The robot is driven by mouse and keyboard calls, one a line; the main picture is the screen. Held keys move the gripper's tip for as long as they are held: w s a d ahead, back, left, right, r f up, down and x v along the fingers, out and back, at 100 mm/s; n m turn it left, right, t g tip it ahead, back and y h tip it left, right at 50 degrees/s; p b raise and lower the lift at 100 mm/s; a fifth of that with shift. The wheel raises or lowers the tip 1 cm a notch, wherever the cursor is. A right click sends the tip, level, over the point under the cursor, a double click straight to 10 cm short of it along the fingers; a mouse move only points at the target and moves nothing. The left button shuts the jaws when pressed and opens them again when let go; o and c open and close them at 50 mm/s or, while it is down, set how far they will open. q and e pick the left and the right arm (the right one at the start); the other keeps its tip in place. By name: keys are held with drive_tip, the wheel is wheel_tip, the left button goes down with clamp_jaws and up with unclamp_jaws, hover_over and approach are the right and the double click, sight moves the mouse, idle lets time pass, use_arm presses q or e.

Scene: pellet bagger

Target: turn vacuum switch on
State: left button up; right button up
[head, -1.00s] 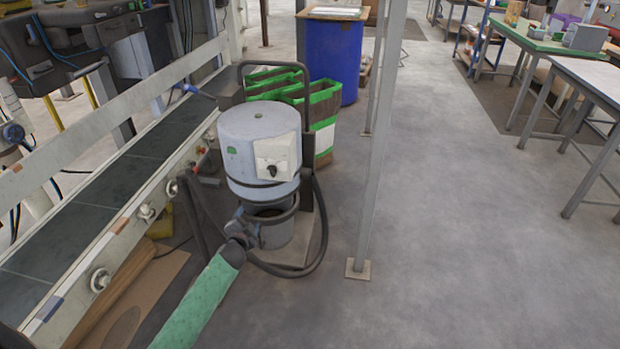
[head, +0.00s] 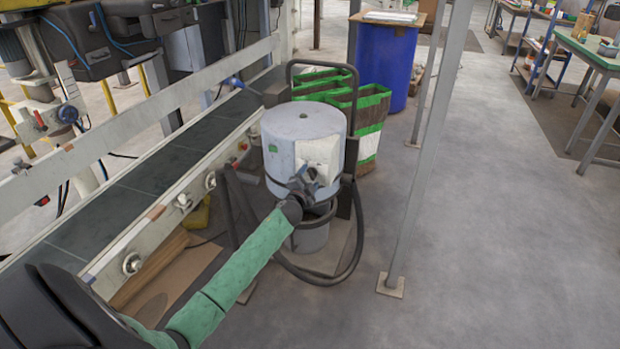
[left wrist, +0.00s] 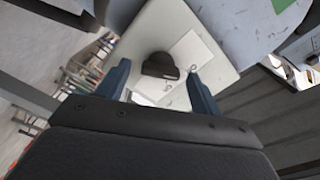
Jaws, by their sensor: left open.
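The vacuum (head: 290,150) is a grey-blue drum on a stand beside the conveyor in the head view. A white switch box (head: 323,153) is on its side. In the left wrist view the switch box (left wrist: 209,45) fills the middle, with a dark rotary switch knob (left wrist: 161,65) on it. My left gripper (head: 309,176) is in front of the box and hides the knob in the head view. In the left wrist view its two blue fingers (left wrist: 160,82) are apart, one on each side below the knob, with nothing between them. My right gripper is in neither view.
The conveyor (head: 150,185) with its pale rail runs along the left. A black hose (head: 352,250) loops beside the vacuum. A grey post (head: 425,160) stands to the right. A blue barrel (head: 384,65) and green-edged bags (head: 368,120) stand behind.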

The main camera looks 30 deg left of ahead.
use_arm(q)
drive_tip(key=shift+w+a, duration=0.1)
drive_tip(key=shift+w, duration=0.3)
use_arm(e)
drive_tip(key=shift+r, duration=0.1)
use_arm(q)
drive_tip(key=c, duration=1)
